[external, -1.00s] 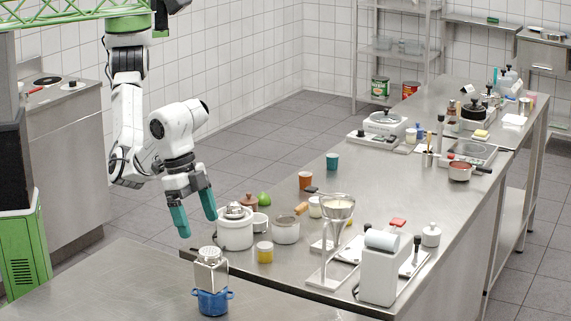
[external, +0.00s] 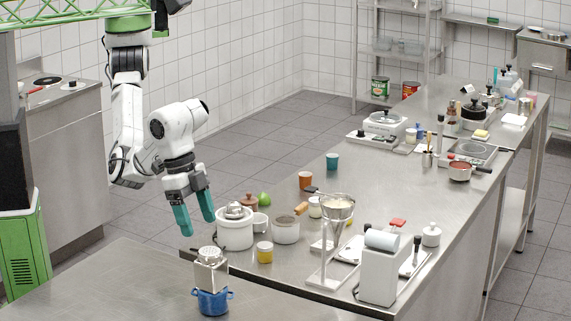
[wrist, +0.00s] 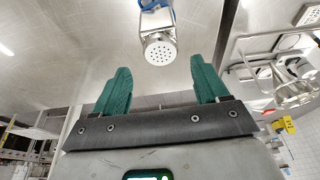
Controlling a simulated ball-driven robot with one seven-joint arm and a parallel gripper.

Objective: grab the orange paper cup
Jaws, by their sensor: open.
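The orange paper cup (external: 305,180) stands upright on the steel table, towards its far left edge, in the external view. A teal cup (external: 332,161) stands behind it and to the right. My gripper (external: 194,226) has teal fingers spread apart with nothing between them. It hangs in the air at the left end of the table, left of the white pot and well apart from the orange cup. In the wrist view my fingers (wrist: 160,88) are also apart and empty. The orange cup does not show in the wrist view.
A funnel stand (external: 330,250) is to the right.

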